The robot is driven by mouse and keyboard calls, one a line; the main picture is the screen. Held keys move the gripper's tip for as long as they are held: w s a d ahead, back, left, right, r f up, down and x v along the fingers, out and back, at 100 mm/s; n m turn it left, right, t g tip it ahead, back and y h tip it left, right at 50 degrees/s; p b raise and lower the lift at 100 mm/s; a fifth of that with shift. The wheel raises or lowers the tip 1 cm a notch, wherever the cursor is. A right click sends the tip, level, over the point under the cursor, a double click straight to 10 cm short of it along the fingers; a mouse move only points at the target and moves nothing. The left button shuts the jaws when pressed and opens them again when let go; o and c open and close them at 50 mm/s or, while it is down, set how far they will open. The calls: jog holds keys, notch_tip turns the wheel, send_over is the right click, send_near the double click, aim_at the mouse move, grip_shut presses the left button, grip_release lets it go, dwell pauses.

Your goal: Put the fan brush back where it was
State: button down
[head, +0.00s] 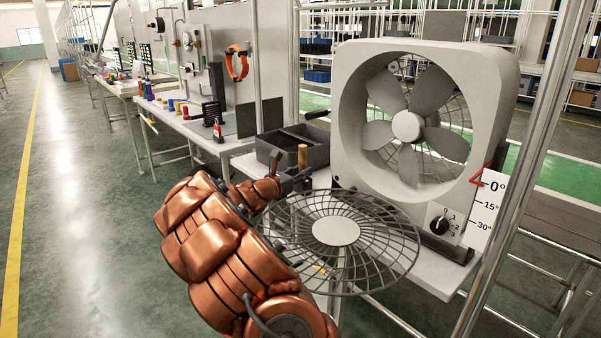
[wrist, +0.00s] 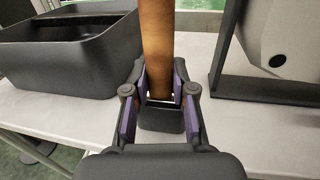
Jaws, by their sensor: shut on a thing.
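My gripper (wrist: 158,92) is shut on the brown wooden handle of the fan brush (wrist: 172,45), which stands roughly upright between the fingers. The brush's upper end runs out of the top of the wrist view, so its bristles do not show there. In the head view the brush handle (head: 302,155) rises above my gripper (head: 294,180), in front of a dark grey open box (head: 318,154). The box also shows at the left of the wrist view (wrist: 60,60). The brush is outside the box, over the light bench.
A large grey box fan (head: 345,130) stands on the bench right of the brush. Its round wire guard (head: 390,235) is off, in front of it. An angle scale (head: 489,210) and a metal post (head: 530,170) are at right. The bench front (wrist: 120,125) is bare.

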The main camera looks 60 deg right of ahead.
jog(key=c, duration=1)
grip_release()
jog(key=shift+o, duration=0.2)
jog(key=shift+r, duration=0.25)
jog(key=w+a, duration=0.1)
jog(key=a, duration=1.1)
jog(key=shift+p, duration=0.45)
